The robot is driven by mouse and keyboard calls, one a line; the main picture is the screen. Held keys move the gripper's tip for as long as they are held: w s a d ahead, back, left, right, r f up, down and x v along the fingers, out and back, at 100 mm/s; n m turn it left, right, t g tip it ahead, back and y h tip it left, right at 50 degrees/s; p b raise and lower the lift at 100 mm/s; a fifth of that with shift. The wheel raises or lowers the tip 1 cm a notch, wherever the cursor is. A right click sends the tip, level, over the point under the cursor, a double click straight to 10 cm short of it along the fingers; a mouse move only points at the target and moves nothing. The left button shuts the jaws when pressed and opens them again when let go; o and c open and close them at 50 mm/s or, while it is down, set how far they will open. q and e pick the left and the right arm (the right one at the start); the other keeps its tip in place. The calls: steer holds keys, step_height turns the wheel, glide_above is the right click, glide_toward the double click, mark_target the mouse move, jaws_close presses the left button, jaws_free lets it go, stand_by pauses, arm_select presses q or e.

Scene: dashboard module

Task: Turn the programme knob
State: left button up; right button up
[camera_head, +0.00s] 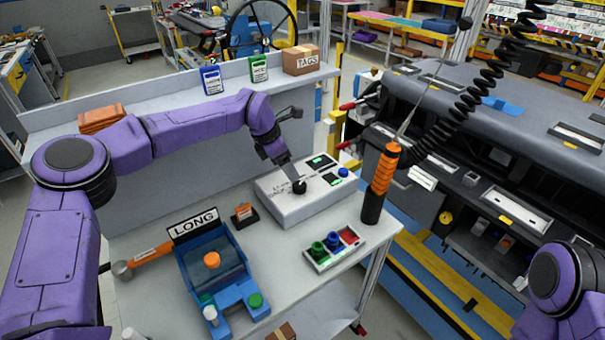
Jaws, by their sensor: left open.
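The programme knob (300,188) is small and black and sits on the top face of a white control box (300,211). The box stands on the light grey bench and also carries small dark displays with green marks and a blue button (343,173). My left gripper (295,179) reaches down from the upper left, with its fingertips right at the knob. It is open; I cannot tell whether the fingers touch the knob, and they partly hide it. My right arm shows only at the lower right edge, and its gripper is out of view.
A blue fixture (212,283) with a LONG sign (193,225) stands left on the bench. A tray of coloured parts (334,250) lies in front of the box. An orange-handled driver (383,172) hangs from a coiled cable at right.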

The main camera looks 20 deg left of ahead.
mark_target(299, 185)
arm_select(q)
steer(key=f, duration=0.1)
steer(key=p, duration=0.1)
steer(key=d+f, duration=0.1)
steer(key=shift+s+f, duration=0.3)
steer(key=shift+s, duration=0.05)
steer(key=w+f, duration=0.1)
steer(key=w+d+f, duration=0.1)
steer(key=f, duration=0.1)
steer(key=w+f+p, duration=0.1)
steer(key=f, duration=0.1)
steer(key=shift+d, duration=0.2)
steer(key=shift+s+a+r, duration=0.1)
steer(key=shift+s+r, duration=0.25)
steer(key=shift+s, duration=0.1)
steer(key=c, duration=1)
arm_select(e)
steer(key=v, duration=0.3)
steer(key=shift+s+d, duration=0.1)
steer(key=shift+d, duration=0.2)
